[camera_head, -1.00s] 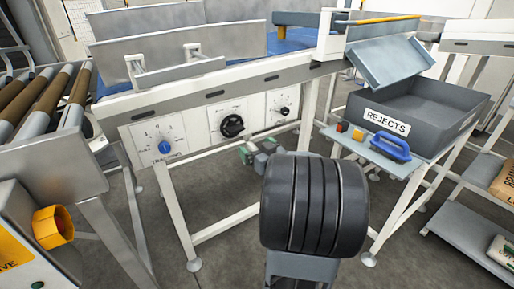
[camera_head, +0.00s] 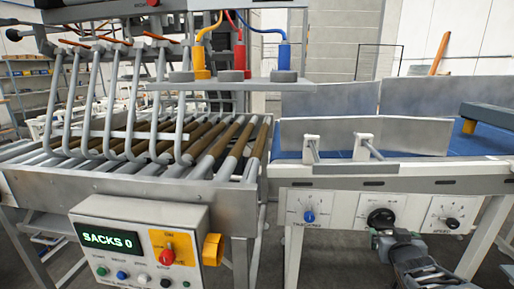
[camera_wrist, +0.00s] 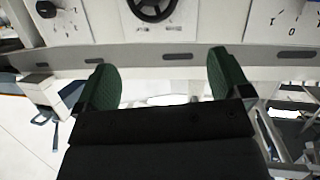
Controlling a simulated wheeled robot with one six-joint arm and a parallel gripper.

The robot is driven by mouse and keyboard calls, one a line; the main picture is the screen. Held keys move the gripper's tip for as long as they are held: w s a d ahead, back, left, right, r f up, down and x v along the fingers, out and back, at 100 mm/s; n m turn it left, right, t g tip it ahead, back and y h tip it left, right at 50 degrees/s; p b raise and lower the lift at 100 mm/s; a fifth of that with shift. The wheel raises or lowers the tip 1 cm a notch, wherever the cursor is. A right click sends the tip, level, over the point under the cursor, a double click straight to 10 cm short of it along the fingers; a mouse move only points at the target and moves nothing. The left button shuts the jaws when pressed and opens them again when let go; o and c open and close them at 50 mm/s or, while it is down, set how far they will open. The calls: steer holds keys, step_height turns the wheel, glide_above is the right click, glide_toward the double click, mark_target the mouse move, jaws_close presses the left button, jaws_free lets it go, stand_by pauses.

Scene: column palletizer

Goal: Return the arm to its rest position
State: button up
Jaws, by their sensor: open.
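My gripper shows in the wrist view (camera_wrist: 164,82) with its two green-padded fingers spread wide and nothing between them. In the head view my gripper (camera_head: 384,243) is low at the right, in front of the conveyor's control panel and just below its black knob (camera_head: 381,218). My forearm runs from it toward the lower right. In the wrist view the black knob (camera_wrist: 152,7) and the panel's lower edge lie beyond the fingers. I cannot tell the exact gap between gripper and panel.
A roller table (camera_head: 130,185) stands at the left, with a control box (camera_head: 140,245) reading "SACKS 0" in front. A blue-belt conveyor (camera_head: 480,145) with metal guides runs right. A grey fork-like tool (camera_head: 110,110) hangs above the rollers. Floor shows below the conveyor.

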steer(key=s+a+r+n+g+y+p, duration=0.1)
steer(key=s+a+r+g+p, duration=0.4)
steer(key=a, duration=0.5)
steer(key=s+a+r+n+g+y+p, duration=0.2)
steer(key=s+a+r+g+y+p, duration=0.2)
steer(key=s+a+p, duration=0.4)
step_height(320, 180, up, 3)
steer(key=a+g+p, duration=0.1)
steer(key=a, duration=0.1)
steer(key=shift+s+a+f, duration=0.15)
steer(key=shift+s+a, duration=0.2)
steer(key=shift+s, duration=0.05)
steer(key=shift+c, duration=0.4)
